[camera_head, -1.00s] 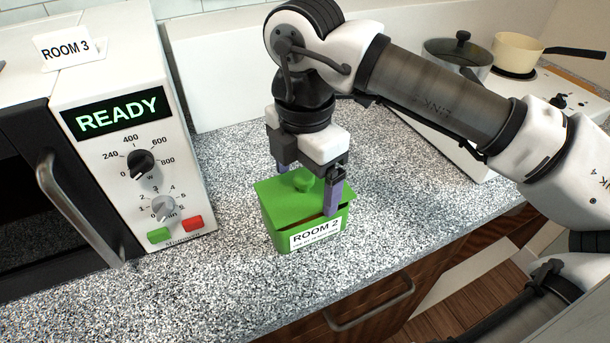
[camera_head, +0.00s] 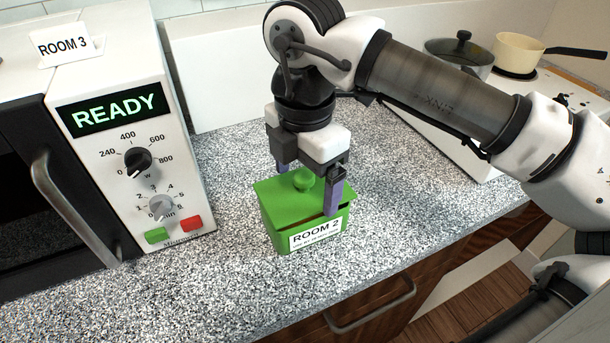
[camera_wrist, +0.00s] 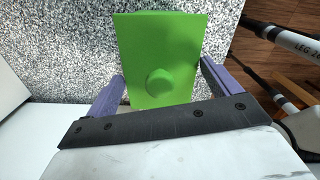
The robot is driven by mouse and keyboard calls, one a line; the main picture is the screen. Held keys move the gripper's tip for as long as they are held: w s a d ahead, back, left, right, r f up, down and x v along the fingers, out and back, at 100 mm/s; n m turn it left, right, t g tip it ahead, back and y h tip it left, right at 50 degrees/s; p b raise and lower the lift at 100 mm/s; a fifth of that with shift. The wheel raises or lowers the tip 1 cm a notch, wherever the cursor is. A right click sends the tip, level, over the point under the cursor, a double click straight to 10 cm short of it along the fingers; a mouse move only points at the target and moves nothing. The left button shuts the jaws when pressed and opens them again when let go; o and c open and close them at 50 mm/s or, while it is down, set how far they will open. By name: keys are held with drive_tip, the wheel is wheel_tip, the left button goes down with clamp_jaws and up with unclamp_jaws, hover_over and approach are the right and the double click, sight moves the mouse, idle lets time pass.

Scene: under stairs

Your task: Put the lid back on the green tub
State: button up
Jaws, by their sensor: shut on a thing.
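The green lid (camera_head: 285,200), a flat square with a round knob, lies over the green tub (camera_head: 275,235) on the counter. A dark gap shows under the lid near its right corner, so it looks slightly tilted; I cannot tell if it is fully seated. The tub's front label reads "ROOM 2". My gripper (camera_head: 307,190) points down with its purple fingers on opposite sides of the lid, shut on it. In the wrist view the lid (camera_wrist: 150,45) lies between the fingers and hides the tub's opening.
A microwave (camera_head: 130,140) showing "READY" stands to the left, with a "ROOM 3" card (camera_head: 64,46) on top. A lidded pot (camera_head: 460,55) and cream pan (camera_head: 518,52) stand at the back right. The speckled counter (camera_head: 225,265) around the tub is clear; its front edge is near.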

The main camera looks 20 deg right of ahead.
drive_tip(key=shift+f+b, duration=0.65)
drive_tip(key=shift+b, duration=0.1)
drive_tip(key=o, duration=0.8)
drive_tip(key=shift+o, duration=0.2)
drive_tip(key=shift+r+p, duration=1.9)
drive_tip(key=shift+r, duration=1.2)
drive_tip(key=shift+s+f, duration=0.1)
